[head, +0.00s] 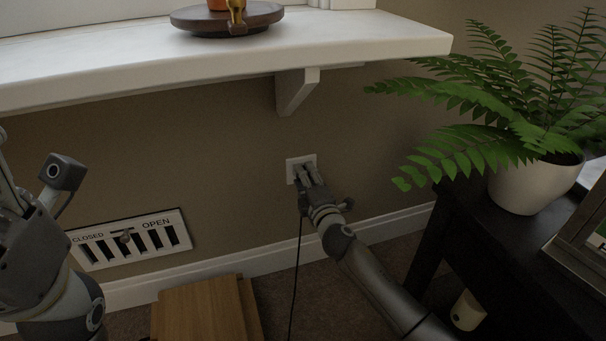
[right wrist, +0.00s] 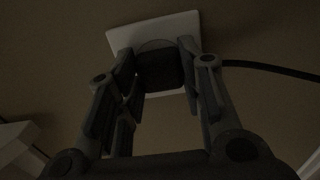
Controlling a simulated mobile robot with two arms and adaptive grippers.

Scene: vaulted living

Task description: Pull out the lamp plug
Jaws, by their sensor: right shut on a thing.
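A white wall outlet (head: 291,164) sits on the brown wall below the shelf. It also shows in the right wrist view (right wrist: 155,28). My right gripper (head: 309,178) is at the outlet, shut on the dark lamp plug (right wrist: 158,70) with a finger on each side. The plug is right against the outlet plate; I cannot tell how deep it sits. A black cord (head: 297,265) hangs from there to the floor; in the right wrist view it runs off to the right. My left gripper (head: 8,175) is at the left edge, away from the outlet, and its fingertips are not clear.
A white shelf (head: 350,45) with a bracket (head: 296,92) overhangs the outlet. A fern in a white pot (head: 530,187) stands on a dark table (head: 470,215) at right.

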